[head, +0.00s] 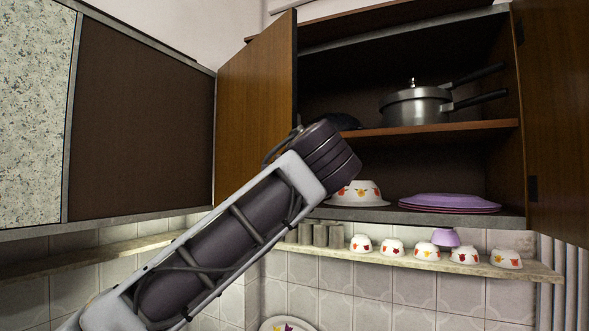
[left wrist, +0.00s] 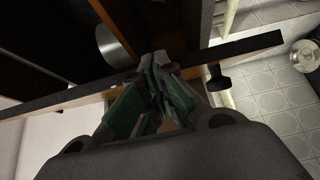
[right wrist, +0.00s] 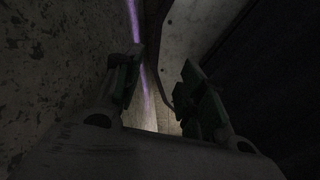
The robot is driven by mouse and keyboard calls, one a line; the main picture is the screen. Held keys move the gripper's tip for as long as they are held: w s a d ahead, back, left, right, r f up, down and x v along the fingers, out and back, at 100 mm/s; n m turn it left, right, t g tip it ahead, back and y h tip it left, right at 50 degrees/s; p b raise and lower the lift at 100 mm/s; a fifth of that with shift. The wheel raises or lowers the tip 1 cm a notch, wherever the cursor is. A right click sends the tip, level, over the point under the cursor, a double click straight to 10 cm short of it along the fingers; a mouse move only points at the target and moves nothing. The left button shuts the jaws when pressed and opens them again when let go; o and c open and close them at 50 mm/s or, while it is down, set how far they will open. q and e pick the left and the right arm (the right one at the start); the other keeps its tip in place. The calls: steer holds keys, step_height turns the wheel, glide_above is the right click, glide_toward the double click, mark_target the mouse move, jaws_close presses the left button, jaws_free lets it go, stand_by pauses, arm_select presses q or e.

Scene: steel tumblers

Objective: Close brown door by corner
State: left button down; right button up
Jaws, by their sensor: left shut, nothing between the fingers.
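The brown door by the corner (head: 256,100) stands open at the left side of the upper cabinet in the head view. My left arm reaches up across the lower part of the cabinet opening, its end just right of the door's free edge. The left gripper itself is hidden behind the arm there. In the left wrist view the left gripper (left wrist: 155,62) is shut and empty, close to a long dark edge; I cannot tell whether they touch. My right gripper (right wrist: 158,85) shows only in the dark right wrist view, with its fingers apart and nothing between them.
The open cabinet holds a steel pot (head: 415,105), a white bowl (head: 357,194) and purple plates (head: 449,202). Another brown door (head: 551,120) stands open at right. A narrow shelf (head: 400,258) below bears steel tumblers (head: 321,235) and several small bowls. Closed-looking cabinets stand at left.

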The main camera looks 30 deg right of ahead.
arm_select(q)
steer(key=shift+s, duration=0.1)
steer(key=v, duration=1.1)
steer(key=shift+s+a, duration=0.2)
steer(key=shift+s, duration=0.15)
